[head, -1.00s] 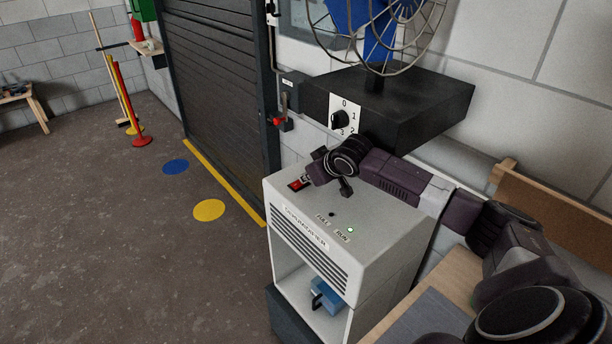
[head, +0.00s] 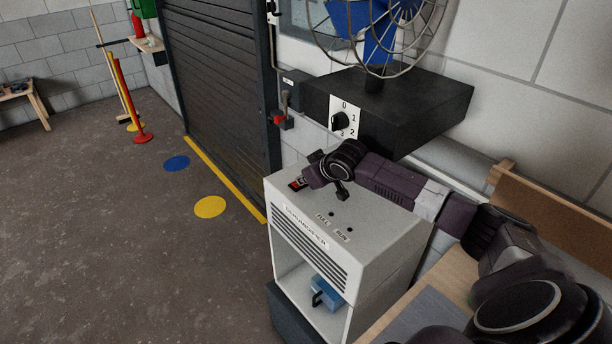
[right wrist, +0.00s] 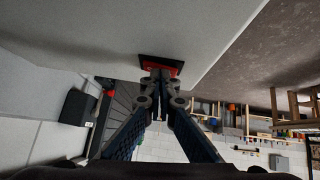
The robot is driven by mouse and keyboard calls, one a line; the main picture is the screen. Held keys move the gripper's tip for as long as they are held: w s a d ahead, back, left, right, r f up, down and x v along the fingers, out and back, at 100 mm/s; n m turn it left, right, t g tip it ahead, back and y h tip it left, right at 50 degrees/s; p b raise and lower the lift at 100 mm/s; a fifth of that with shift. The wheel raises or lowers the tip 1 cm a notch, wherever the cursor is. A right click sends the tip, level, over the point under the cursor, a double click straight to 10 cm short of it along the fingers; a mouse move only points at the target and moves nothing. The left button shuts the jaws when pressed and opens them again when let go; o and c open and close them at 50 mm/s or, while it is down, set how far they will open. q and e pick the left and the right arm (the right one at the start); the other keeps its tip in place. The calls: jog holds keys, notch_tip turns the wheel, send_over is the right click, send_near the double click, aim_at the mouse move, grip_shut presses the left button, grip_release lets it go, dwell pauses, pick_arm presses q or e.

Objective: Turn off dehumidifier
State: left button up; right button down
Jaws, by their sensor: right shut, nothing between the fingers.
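The dehumidifier (head: 375,223) is a pale grey-white box with a slatted front, standing against the wall. Its red rocker switch (head: 296,184) sits in a black frame near the left end of the top; it also shows in the right wrist view (right wrist: 161,66). Two small indicators sit above the FULL and RUN labels (head: 333,229), and both look dark. My right gripper (right wrist: 161,77) is shut and empty, its fingertips at the red switch and partly hiding it. I cannot tell whether they touch it. My left gripper is out of view.
A black box with a rotary dial (head: 341,121) and a caged fan (head: 375,35) stands close behind my right arm. A lever with a red part (head: 280,119) is on the wall beside the shutter (head: 215,75). Open floor lies left.

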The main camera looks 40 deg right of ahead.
jog(key=shift+r, duration=0.1)
notch_tip(320, 180, up, 5)
jog(key=p, duration=0.5)
jog(key=shift+d+f, duration=0.15)
jog(key=shift+f, duration=0.05)
jog(key=shift+s+d+b, duration=0.15)
jog(key=shift+s+b, duration=0.35)
jog(key=shift+b, duration=0.3)
jog(key=d+b+v, duration=0.1)
jog(key=b+v, duration=0.1)
jog(key=v, duration=0.6)
jog(key=shift+s+r+b, duration=0.15)
jog(key=shift+r+b, duration=0.1)
jog(key=shift+b, duration=0.15)
jog(key=shift+d, duration=0.15)
